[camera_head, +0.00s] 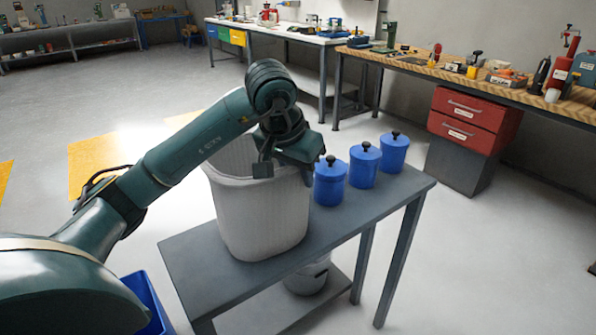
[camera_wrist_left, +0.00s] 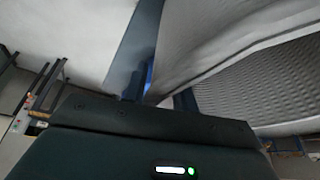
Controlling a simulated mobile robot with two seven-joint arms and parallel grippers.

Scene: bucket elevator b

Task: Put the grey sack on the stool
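The grey sack (camera_head: 262,215) is a large, light grey, ribbed, open-topped thing standing upright on a small grey table (camera_head: 195,262). My left gripper (camera_head: 272,162) is at its rim on the right-hand side, pointing down, with one dark finger against the outside of the wall. In the left wrist view the sack's ribbed wall (camera_wrist_left: 245,40) is very close and runs down between the fingers. I cannot tell whether the fingers are closed on it. I cannot make out a separate stool. My right gripper is not in view.
Three blue lidded canisters (camera_head: 363,165) stand in a row on the table, close right of the sack. A blue bin (camera_head: 148,300) is at the lower left. A workbench (camera_head: 480,82) runs behind right. Floor at left is clear.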

